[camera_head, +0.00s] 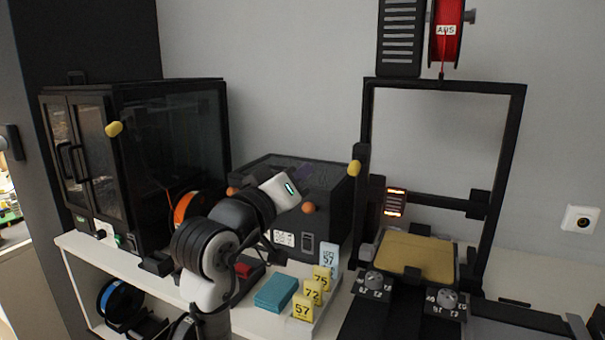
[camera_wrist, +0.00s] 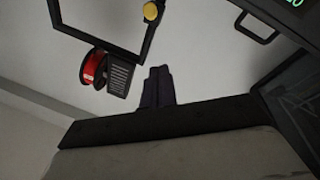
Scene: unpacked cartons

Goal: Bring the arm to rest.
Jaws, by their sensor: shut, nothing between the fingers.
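My arm rises in front of the shelf in the camera_head view, with black and white links bent up and to the right. Its white end link with a small green light is in front of the dark box (camera_head: 330,222). The fingers cannot be made out in that view. In the camera_wrist view my gripper (camera_wrist: 158,72) shows two dark fingers side by side, shut, with nothing between them. They stand against the plain pale wall (camera_wrist: 200,60) and touch nothing that I can see.
A black glass-sided cabinet (camera_head: 170,150) stands at left, an open-frame printer (camera_head: 517,150) with a tan bed (camera_head: 415,257) at right. A teal block (camera_head: 276,293) and yellow numbered tags (camera_head: 303,307) lie on the white shelf near my arm. A red spool (camera_head: 446,35) hangs above the printer.

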